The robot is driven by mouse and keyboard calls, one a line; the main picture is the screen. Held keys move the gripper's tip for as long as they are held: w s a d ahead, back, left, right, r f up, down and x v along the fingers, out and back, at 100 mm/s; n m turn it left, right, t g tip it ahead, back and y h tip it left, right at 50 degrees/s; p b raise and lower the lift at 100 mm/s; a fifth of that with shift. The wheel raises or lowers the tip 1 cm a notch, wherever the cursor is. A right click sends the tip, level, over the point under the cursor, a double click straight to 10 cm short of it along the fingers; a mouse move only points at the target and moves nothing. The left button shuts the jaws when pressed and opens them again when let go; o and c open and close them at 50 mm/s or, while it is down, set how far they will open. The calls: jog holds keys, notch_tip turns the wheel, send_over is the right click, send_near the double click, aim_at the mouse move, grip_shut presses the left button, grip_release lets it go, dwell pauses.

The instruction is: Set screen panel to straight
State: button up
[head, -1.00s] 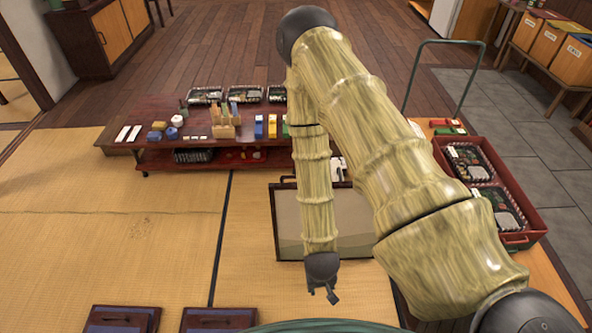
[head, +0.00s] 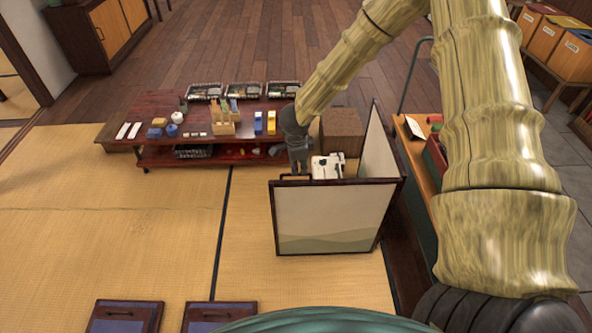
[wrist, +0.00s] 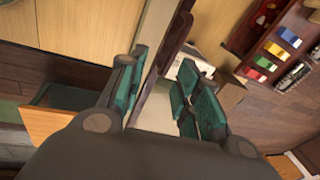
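The folding screen has a pale front panel (head: 330,215) in a dark frame, standing upright on the tatami. A second panel (head: 378,145) runs back from its right edge, so the two stand at a sharp angle. My gripper (head: 299,168) is at the upper left of the front panel, by its top edge. In the wrist view my gripper (wrist: 160,95) has its teal-padded fingers spread apart. A dark frame edge (wrist: 170,45) and a pale strip show between them. I cannot tell whether either finger touches the frame.
A brown box (head: 341,130) and a white object (head: 328,167) sit behind the front panel. A low red table (head: 165,105) with small goods stands at the back left. A wooden bench (head: 415,165) is close on the right. The tatami (head: 120,225) at left is clear.

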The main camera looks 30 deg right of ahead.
jog(key=shift+m+y, duration=0.3)
jog(key=shift+m, duration=0.4)
jog(key=shift+w+d+f+p, duration=0.2)
jog(key=shift+w+f, duration=0.45)
jog(key=shift+f, duration=0.7)
jog(key=shift+w+d+f+p, duration=0.15)
jog(key=shift+w+f, duration=0.55)
jog(key=shift+f, duration=0.7)
jog(key=shift+w+d+f+p, duration=0.1)
jog(key=shift+w+d+f, duration=0.15)
jog(key=shift+w+f, duration=0.75)
jog(key=shift+s+f, duration=0.35)
grip_shut()
